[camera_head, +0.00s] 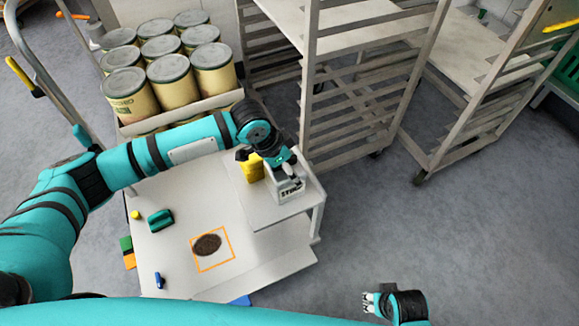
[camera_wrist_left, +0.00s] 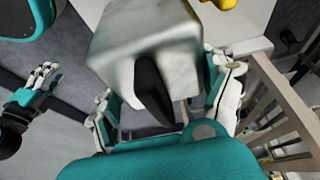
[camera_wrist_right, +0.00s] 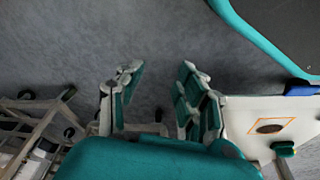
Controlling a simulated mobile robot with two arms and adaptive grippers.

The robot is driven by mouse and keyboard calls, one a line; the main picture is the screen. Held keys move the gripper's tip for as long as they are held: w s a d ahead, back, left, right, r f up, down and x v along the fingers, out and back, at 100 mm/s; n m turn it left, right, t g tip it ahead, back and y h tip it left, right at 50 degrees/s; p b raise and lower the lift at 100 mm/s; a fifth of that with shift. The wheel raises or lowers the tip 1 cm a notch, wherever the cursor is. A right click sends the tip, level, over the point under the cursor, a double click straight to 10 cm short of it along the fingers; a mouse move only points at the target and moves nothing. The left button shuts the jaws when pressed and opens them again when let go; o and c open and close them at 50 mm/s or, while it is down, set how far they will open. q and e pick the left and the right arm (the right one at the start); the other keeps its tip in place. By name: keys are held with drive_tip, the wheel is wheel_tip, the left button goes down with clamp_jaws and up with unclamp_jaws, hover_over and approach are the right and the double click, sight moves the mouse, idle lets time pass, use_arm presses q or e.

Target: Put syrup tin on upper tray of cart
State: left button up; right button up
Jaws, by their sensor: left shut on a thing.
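The syrup tin (camera_head: 290,191) is a grey metal box with dark lettering on its side. My left gripper (camera_head: 284,166) is shut on it, coming from above. In the left wrist view the tin (camera_wrist_left: 150,45) sits between the fingers (camera_wrist_left: 165,100), with a black part of it toward the palm. The tin appears over the raised upper tray (camera_head: 262,214) of the white cart, near its right edge. I cannot tell whether its base touches the tray. My right gripper (camera_head: 373,302) is open and empty above the floor; it also shows in the right wrist view (camera_wrist_right: 158,85).
A yellow object (camera_head: 252,168) stands beside the tin on the upper tray. The lower top (camera_head: 180,248) holds a green item (camera_head: 160,220) and an orange square (camera_head: 230,262) around a brown patch. Large tins (camera_head: 130,95) stand behind; rack trolleys (camera_head: 350,120) stand at the back right.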

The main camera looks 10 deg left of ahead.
use_arm(q)
drive_tip(key=shift+f, duration=0.1)
drive_tip(key=o, duration=1.3)
drive_tip(key=shift+o, duration=0.2)
use_arm(e)
drive_tip(key=shift+f, duration=0.1)
use_arm(q)
drive_tip(key=shift+r, duration=0.2)
drive_tip(key=p+v, duration=0.2)
drive_tip(key=v, duration=0.8)
drive_tip(key=shift+s+a+r+p, duration=0.1)
drive_tip(key=shift+a+r+p, duration=0.05)
drive_tip(key=shift+r+p, duration=0.15)
drive_tip(key=shift+s+a+r, duration=0.15)
drive_tip(key=shift+a+r, duration=0.05)
drive_tip(key=shift+r, duration=0.3)
use_arm(e)
drive_tip(key=s+f, duration=0.4)
drive_tip(key=f, duration=0.4)
drive_tip(key=shift+d, duration=0.25)
